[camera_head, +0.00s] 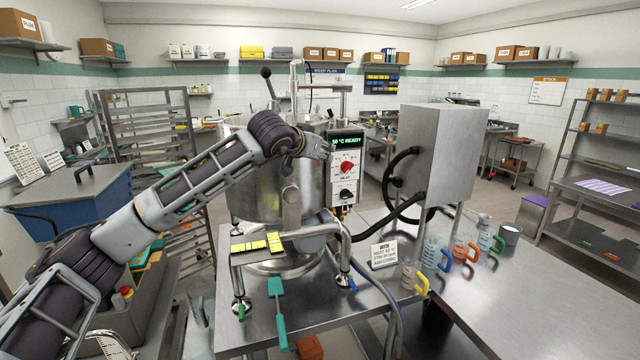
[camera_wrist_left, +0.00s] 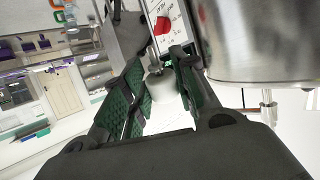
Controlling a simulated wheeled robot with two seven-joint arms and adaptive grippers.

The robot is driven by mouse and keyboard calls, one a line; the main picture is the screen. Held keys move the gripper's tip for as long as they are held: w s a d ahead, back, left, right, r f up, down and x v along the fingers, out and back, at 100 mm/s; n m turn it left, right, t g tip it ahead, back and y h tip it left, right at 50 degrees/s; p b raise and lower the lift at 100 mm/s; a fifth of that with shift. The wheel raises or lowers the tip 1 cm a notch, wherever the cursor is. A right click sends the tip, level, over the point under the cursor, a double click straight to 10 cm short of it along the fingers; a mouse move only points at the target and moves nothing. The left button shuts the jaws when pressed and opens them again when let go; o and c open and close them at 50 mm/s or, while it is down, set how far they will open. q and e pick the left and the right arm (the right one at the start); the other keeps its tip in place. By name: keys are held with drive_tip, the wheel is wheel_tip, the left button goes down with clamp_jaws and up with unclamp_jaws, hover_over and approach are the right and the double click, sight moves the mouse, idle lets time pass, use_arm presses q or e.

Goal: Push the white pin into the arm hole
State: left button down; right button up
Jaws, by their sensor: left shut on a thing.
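My left gripper (camera_head: 320,148) is in front of the kettle's upper right side, beside the control box (camera_head: 346,160) with its red knob. In the left wrist view, the gripper's green-padded fingers (camera_wrist_left: 158,98) are around a pale, short cylindrical thing, which looks like the white pin (camera_wrist_left: 162,88). The fingers hide part of it. In the head view I cannot make out the pin, as the gripper covers that spot. The arm hole is not discernible in either view. My right gripper is in neither view.
The steel kettle (camera_head: 262,180) stands close behind my left arm. A yellow mould strip (camera_head: 256,243) lies on the stand in front. A steel hopper box (camera_head: 440,150), black hoses and several jugs (camera_head: 430,252) are at the right. The right table's front is clear.

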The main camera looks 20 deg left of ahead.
use_arm(q)
drive_tip(key=s+r+t+h, duration=0.1)
drive_tip(key=s+r+t, duration=0.1)
drive_tip(key=r, duration=1.3)
drive_tip(key=s+a+r+t+h, duration=0.1)
drive_tip(key=r+h, duration=0.1)
drive_tip(key=r, duration=1.3)
drive_tip(key=shift+s+a+m+t, duration=0.3)
drive_tip(key=shift+s+m+t, duration=0.1)
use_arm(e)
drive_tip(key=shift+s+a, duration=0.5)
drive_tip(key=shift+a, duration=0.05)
use_arm(q)
drive_tip(key=shift+r, duration=0.15)
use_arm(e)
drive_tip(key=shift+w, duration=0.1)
